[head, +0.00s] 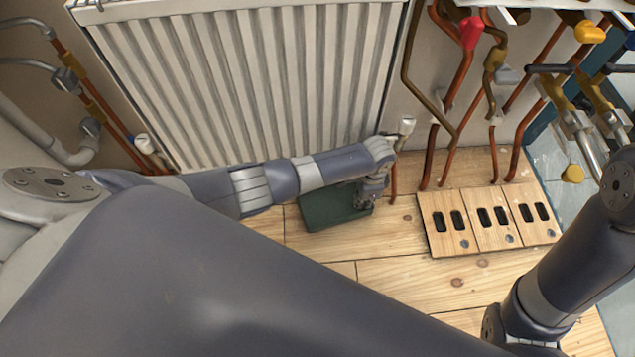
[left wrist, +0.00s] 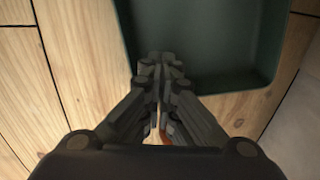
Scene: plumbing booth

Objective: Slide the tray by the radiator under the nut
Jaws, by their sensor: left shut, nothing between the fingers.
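The tray (head: 322,212) is dark green and lies on the wooden floor below the radiator's lower right part. My left forearm covers part of it in the head view. My left gripper (head: 369,197) is low at the tray's right end, shut and empty. In the left wrist view, the shut fingertips (left wrist: 160,66) overlap the tray's near rim, with the tray (left wrist: 205,40) beyond them. I cannot tell whether they touch it. A valve with a white cap (head: 407,126) stands at the radiator's lower right corner. The nut there is not clearly visible. My right gripper is out of view.
The white radiator (head: 245,80) is on the wall behind the tray. Copper pipes (head: 457,95) come down to the floor on the right. A wooden panel with slots (head: 488,248) lies to the right of the tray. Bare floor (head: 400,270) is in front.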

